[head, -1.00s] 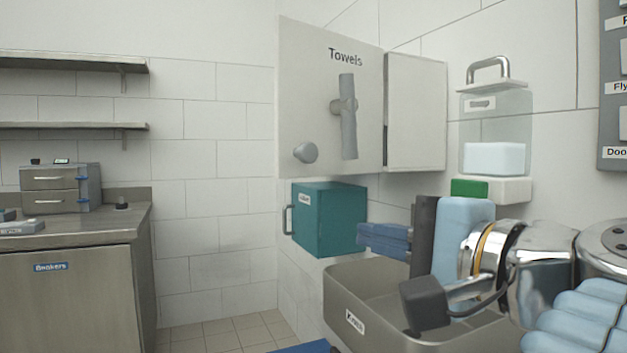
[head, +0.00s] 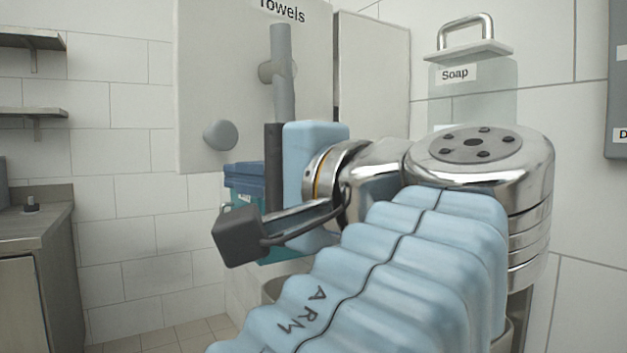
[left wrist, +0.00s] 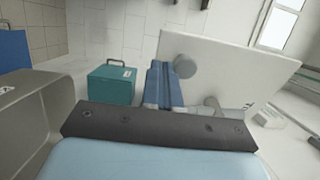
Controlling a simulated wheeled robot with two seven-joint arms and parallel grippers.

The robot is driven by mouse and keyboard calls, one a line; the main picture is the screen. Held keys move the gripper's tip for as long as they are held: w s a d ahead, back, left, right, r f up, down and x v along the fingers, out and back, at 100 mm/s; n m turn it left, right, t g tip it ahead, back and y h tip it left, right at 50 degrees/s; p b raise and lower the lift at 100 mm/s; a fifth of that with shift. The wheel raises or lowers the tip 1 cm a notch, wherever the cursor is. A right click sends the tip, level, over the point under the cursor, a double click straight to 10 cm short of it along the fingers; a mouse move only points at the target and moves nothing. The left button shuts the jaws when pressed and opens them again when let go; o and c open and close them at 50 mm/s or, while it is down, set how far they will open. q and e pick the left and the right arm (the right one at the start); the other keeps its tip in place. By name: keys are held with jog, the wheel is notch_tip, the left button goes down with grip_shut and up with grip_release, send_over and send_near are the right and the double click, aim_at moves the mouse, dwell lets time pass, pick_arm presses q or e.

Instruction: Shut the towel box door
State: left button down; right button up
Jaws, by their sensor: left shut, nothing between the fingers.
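The towel box door (head: 225,75) is a light grey panel labelled Towels. It stands swung open, to the left of the pale box body (head: 375,85). It has a grey T-shaped handle (head: 283,75) and a round knob (head: 220,135) near its lower left corner. The door (left wrist: 245,75) and knob (left wrist: 185,66) also show in the left wrist view. My left gripper (head: 243,176) is shut and empty, its blue fingers just below the door's lower edge in the head view. In the left wrist view the fingertips (left wrist: 160,68) are beside the knob; I cannot tell whether they touch.
A teal box (left wrist: 112,83) with a handle is on the wall below the door, mostly hidden by my gripper in the head view. A grey basin (left wrist: 38,110) lies lower. A soap dispenser (head: 475,85) is at right. A counter (head: 40,225) stands at far left.

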aim_at(199, 171)
pick_arm(q)
jog(key=x, duration=0.7)
